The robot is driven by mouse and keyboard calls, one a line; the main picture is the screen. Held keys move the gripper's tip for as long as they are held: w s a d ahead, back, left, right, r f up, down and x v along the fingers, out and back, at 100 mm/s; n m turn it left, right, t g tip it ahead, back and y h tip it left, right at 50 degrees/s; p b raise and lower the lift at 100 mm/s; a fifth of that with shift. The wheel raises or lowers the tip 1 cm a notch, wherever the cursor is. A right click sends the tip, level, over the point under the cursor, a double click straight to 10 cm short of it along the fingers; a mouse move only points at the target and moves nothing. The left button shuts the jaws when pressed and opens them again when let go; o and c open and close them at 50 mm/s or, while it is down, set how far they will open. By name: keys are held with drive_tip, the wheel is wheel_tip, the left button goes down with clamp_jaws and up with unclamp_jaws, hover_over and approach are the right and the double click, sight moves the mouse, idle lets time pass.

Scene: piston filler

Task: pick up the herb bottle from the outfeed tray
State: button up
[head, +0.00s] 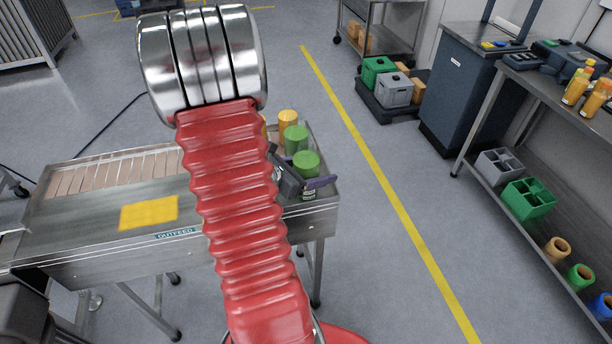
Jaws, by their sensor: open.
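The outfeed tray (326,202) is the metal end of the table labelled OUTFEED. Two green-capped bottles stand on it, a nearer one (306,163) and a farther one (295,138); I take green to mark the herb bottle, but cannot read their labels. An orange-capped bottle (288,118) stands behind them. My gripper (308,182) is low at the nearer green-capped bottle, open, with one dark finger across the bottle's near side. My red arm hides the gripper's left part, and I cannot tell whether it touches the bottle.
A yellow patch (149,212) lies on the table left of my arm. A workbench (568,117) at the right holds orange bottles, with crates and coloured rolls on its lower shelf. Open floor with a yellow line (385,188) lies between the table and the bench.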

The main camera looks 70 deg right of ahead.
drive_tip(key=shift+c, duration=0.6)
drive_tip(key=c, duration=1.2)
